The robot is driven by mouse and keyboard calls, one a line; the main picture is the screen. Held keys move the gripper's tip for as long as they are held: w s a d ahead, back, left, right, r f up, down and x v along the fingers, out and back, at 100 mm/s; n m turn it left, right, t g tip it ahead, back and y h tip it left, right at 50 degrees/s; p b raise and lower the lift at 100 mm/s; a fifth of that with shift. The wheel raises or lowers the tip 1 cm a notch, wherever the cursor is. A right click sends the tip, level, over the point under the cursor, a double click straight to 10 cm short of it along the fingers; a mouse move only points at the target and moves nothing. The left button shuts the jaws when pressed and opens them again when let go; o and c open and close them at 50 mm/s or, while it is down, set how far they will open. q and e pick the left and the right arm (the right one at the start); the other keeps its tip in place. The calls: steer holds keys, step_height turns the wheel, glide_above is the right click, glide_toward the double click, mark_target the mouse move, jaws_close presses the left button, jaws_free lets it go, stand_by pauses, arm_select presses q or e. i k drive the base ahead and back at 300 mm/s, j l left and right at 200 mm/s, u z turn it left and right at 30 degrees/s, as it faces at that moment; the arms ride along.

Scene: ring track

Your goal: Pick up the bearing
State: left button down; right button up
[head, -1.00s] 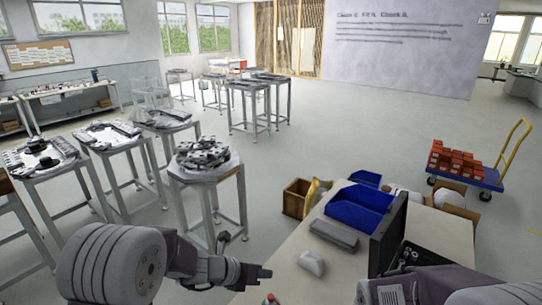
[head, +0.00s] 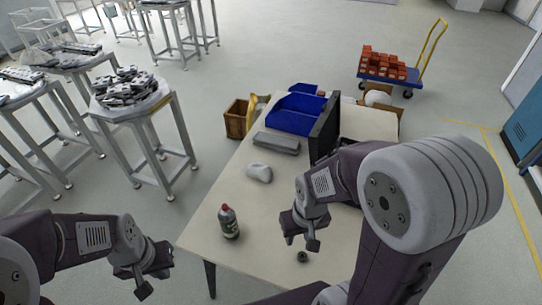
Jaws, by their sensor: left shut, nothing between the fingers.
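A small dark ring-shaped part, which looks like the bearing (head: 302,257), lies flat on the pale table (head: 205,222) near its front edge. My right gripper (head: 301,242) is just above and behind it in the picture, pointing down, its two fingers apart with nothing seen between them. The bearing looks clear of the fingers, though the exact gap in height cannot be told. My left gripper (head: 152,283) is shut and empty, off the table's left side over the floor.
A dark bottle with a red cap (head: 229,222) stands on the table left of the bearing. A white lump (head: 259,173), a grey case (head: 276,143), blue bins (head: 296,113) and a dark upright panel (head: 324,128) are farther back. The table between bottle and bearing is clear.

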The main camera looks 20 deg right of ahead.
mark_target(301, 253)
steer(key=k+l+z, duration=0.1)
steer(key=z, duration=0.25)
steer(key=l+z, duration=0.35)
steer(key=j+z, duration=0.35)
steer(key=k+j+z, duration=0.15)
steer(key=j+z, duration=0.25)
steer(key=k+j+z, duration=0.15)
steer(key=j+z, duration=0.2)
steer(key=k+j+z, duration=0.15)
steer(key=j+z, duration=0.25)
steer(key=k+j+z, duration=0.5)
steer(key=z, duration=0.25)
